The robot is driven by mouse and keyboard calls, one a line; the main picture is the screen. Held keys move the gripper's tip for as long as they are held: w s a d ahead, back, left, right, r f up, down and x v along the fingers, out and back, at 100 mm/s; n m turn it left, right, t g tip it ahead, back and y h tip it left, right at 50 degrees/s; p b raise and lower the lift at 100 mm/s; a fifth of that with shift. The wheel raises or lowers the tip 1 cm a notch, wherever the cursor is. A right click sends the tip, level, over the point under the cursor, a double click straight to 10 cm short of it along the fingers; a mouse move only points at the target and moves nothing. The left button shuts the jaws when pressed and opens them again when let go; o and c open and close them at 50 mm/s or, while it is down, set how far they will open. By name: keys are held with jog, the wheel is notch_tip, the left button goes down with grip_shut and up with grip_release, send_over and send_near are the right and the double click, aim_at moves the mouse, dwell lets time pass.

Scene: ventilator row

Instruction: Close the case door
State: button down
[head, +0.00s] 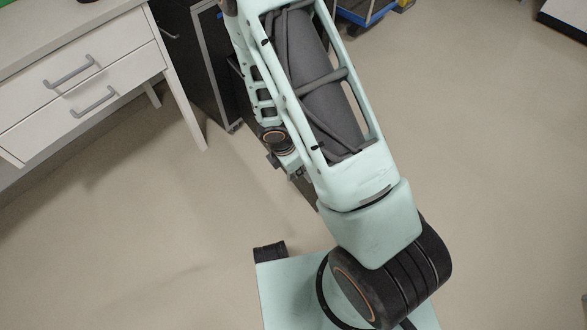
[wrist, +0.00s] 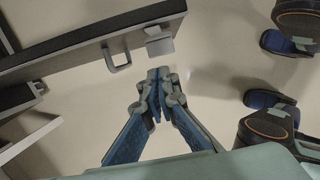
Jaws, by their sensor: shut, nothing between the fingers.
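The case is a dark cabinet with grey edging (head: 215,62) at the upper left of the head view, partly hidden behind my arm. In the wrist view, a long dark panel with a grey edge, seemingly its door (wrist: 60,45), crosses the upper left. A grey bar handle (wrist: 117,58) and a square metal fitting (wrist: 160,41) are on it. How far the door stands open is unclear. My gripper (wrist: 158,76), with blue-padded fingers, is shut and empty. Its tips appear just below the fitting, right of the handle, with no contact visible. The head view hides the gripper.
A white drawer unit (head: 85,85) with grey pulls stands left of the case. A blue tray or cart (head: 365,10) is at the top, partly behind my arm. A dark-edged white object (head: 565,18) is at the top right.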

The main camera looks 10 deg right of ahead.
jog(key=shift+w+d+r, duration=0.1)
jog(key=shift+w+d, duration=0.3)
jog(key=shift+d, duration=0.45)
jog(key=shift+w+d+r, duration=0.1)
jog(key=shift+w+d, duration=0.25)
jog(key=shift+d, duration=0.5)
